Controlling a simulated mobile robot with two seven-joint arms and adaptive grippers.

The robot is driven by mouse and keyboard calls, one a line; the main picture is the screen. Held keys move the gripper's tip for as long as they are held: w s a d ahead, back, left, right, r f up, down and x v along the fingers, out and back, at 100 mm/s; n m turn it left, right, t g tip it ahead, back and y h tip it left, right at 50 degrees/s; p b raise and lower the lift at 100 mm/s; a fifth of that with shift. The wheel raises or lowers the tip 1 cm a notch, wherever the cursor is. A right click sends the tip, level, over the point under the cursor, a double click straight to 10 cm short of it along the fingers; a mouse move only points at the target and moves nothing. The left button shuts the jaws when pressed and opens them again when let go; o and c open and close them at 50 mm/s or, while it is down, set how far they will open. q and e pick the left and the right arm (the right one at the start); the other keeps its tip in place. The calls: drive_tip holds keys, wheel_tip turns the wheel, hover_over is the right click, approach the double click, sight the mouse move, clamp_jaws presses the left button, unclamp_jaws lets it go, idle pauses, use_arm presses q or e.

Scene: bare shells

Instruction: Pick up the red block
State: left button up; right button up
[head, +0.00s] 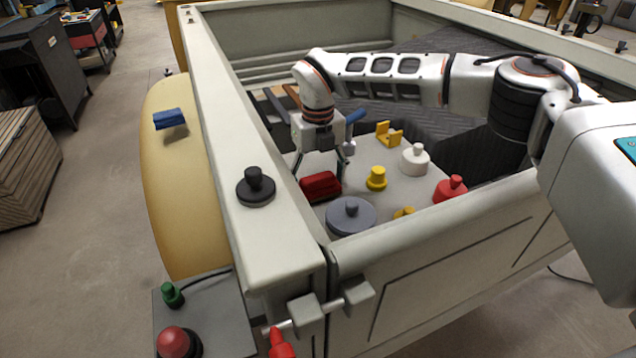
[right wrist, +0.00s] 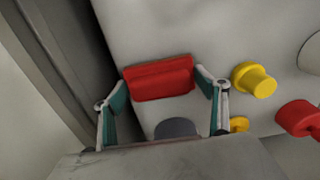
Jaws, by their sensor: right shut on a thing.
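The red block (head: 320,187) lies in the bed of the large pale shell, near its left wall. In the right wrist view the red block (right wrist: 158,78) sits between the two fingers. My right gripper (head: 321,172) reaches down over the block from above. It is shut on the block, with one finger (right wrist: 117,98) at its left end and the other (right wrist: 213,90) at its right end. Whether the block touches the surface below cannot be told. My left gripper is not in view.
Near the block stand a grey knobbed disc (head: 351,216), a yellow knob (head: 376,179), a white knobbed piece (head: 415,159) and a red knobbed piece (head: 450,190). A black knob (head: 256,188) sits on the shell's left rim (head: 222,120). A yellow bracket (head: 389,134) stands farther back.

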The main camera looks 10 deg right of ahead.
sight(317, 177)
wheel_tip(317, 177, up, 20)
drive_tip(key=shift+f, duration=0.2)
drive_tip(key=shift+o, duration=1.4)
drive_tip(key=shift+c, duration=0.6)
